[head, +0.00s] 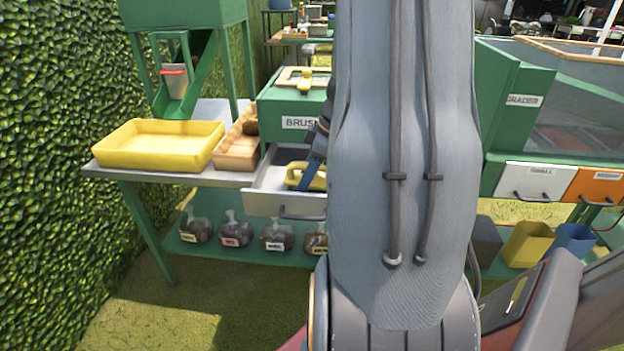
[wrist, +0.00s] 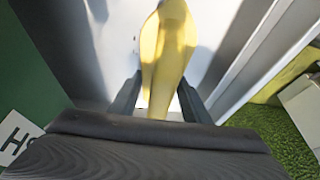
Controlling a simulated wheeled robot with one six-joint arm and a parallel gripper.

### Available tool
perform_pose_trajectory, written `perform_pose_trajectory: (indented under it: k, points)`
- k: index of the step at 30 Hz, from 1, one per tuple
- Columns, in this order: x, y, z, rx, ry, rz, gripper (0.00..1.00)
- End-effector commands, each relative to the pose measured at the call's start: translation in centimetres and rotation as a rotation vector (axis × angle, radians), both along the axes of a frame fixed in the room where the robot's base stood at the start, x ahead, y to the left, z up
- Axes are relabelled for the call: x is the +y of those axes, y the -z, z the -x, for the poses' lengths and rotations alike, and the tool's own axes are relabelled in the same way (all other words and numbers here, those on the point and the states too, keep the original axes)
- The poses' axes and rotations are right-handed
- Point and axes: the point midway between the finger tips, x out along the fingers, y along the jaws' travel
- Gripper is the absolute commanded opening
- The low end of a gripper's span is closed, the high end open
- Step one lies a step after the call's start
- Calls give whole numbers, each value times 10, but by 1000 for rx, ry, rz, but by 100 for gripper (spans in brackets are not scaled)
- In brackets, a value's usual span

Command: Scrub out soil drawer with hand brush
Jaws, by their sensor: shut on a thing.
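A pale grey soil drawer (head: 270,201) stands pulled out under the green box labelled "BRUSH" in the head view. Its smooth inside and side wall (wrist: 235,75) fill much of the wrist view. My gripper (wrist: 160,100) is shut on a yellow brush (wrist: 168,45), holding it inside the drawer. The yellow brush also shows in the drawer in the head view (head: 318,180), partly behind my arm. The bristles are hidden, so I cannot tell whether they touch the drawer floor. My arm covers the drawer's right part in the head view.
A yellow tray (head: 150,160) and a wooden box (head: 236,152) stand on the bench left of the drawer. Several labelled bags (head: 237,233) sit on the lower shelf. A leafy hedge (head: 50,150) borders the left side. Grass lies in front.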

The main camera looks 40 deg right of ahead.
Motion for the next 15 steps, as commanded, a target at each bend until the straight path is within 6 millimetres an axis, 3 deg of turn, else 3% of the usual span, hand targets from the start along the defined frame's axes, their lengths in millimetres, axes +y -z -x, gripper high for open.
perform_pose_trajectory:
  k: [15]
  points:
    - [-17, -1, -15, 1, -1, -1, 25]
